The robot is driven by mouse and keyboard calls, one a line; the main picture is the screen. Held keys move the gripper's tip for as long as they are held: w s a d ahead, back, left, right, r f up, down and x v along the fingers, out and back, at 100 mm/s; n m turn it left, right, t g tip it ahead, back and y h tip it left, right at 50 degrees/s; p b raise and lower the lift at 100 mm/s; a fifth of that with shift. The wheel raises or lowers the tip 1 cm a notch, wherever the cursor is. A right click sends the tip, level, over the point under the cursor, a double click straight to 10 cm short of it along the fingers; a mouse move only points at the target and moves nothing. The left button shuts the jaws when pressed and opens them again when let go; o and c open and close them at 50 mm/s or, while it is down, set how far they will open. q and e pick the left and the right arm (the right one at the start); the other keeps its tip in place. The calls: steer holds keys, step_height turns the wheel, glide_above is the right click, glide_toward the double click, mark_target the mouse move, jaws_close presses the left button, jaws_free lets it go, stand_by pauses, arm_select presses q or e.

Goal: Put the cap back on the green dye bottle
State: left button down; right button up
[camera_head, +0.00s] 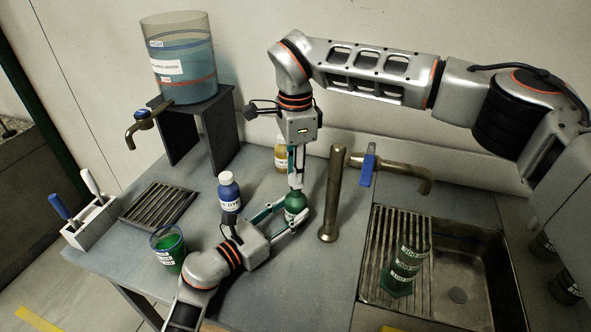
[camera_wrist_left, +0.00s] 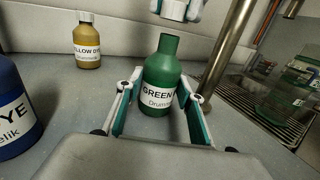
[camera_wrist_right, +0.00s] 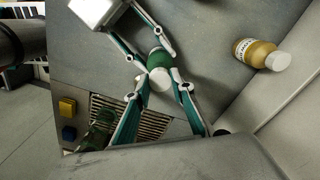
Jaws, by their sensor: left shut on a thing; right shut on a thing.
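The green dye bottle (camera_head: 296,207) stands upright on the bench, its neck bare in the left wrist view (camera_wrist_left: 163,88). My left gripper (camera_head: 290,216) is shut around its body from the front; its fingers also show in the left wrist view (camera_wrist_left: 160,110). My right gripper (camera_head: 297,182) points down from above. It is shut on a small white cap (camera_wrist_right: 159,79). The cap is above the bottle, seen at the top edge of the left wrist view (camera_wrist_left: 178,10), with a gap between them there. The fingers partly hide the bottle in the head view.
A blue dye bottle (camera_head: 229,192) stands left of the green one, a yellow dye bottle (camera_head: 281,154) behind. A beaker of green liquid (camera_head: 169,252) is at the front left. A brass tap (camera_head: 332,195) stands close on the right, beside the sink (camera_head: 465,270).

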steer(key=shift+f, duration=0.9)
steer(key=shift+f, duration=0.6)
stand_by(0.3)
